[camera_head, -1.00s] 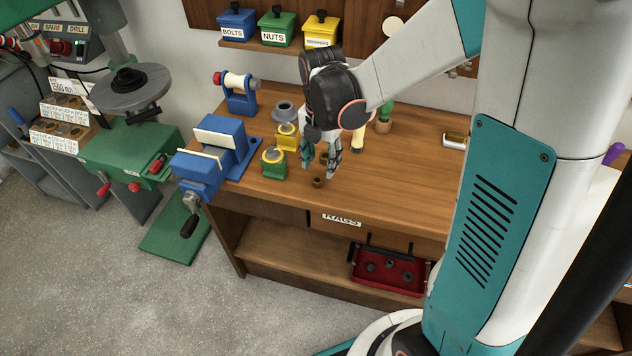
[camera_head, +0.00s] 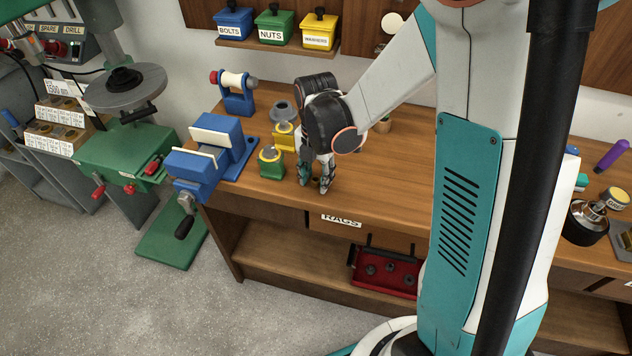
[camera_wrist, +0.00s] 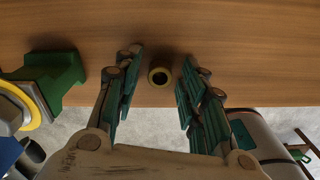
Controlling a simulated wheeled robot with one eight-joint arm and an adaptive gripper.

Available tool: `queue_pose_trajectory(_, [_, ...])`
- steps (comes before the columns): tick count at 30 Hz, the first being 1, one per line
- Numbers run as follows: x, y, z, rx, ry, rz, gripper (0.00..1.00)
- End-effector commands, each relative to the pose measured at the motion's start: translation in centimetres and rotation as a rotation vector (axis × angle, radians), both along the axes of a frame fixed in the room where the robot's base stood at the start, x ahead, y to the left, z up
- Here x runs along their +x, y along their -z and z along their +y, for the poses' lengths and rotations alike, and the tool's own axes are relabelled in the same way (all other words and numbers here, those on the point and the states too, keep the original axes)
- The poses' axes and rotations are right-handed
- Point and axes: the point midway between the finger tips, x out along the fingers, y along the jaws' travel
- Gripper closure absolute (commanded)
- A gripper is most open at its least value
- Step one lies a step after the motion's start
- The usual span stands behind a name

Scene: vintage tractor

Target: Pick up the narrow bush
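A small round brass-coloured bush (camera_wrist: 161,75) with a dark hole in its top is on the wooden bench in the wrist view. I cannot tell from its size whether it is the narrow one. My gripper (camera_wrist: 163,62) is open, with one finger to each side of the bush and visible gaps on both sides. In the head view my gripper (camera_head: 316,186) points down low over the bench near its front edge, right of a small green block, and it hides the bush.
The workbench (camera_head: 390,190) carries a blue vise (camera_head: 210,158), a green block with a yellow ring (camera_head: 271,163) and a yellow block (camera_head: 284,137) left of my gripper. The bench is clear just right of my gripper. A red tray (camera_head: 388,271) sits on the shelf below.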

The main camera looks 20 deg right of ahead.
Motion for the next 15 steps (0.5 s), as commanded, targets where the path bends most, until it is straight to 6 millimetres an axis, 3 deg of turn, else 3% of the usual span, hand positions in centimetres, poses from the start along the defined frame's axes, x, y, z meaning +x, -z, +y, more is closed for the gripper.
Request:
queue_pose_trajectory(1, [0.00,-0.01,0.00,0.000,0.000,0.000,0.80])
queue_pose_trajectory(4, [0.00,-0.01,0.00,0.000,0.000,0.000,1.00])
queue_pose_trajectory(15, [0.00,-0.19,0.00,0.000,0.000,0.000,1.00])
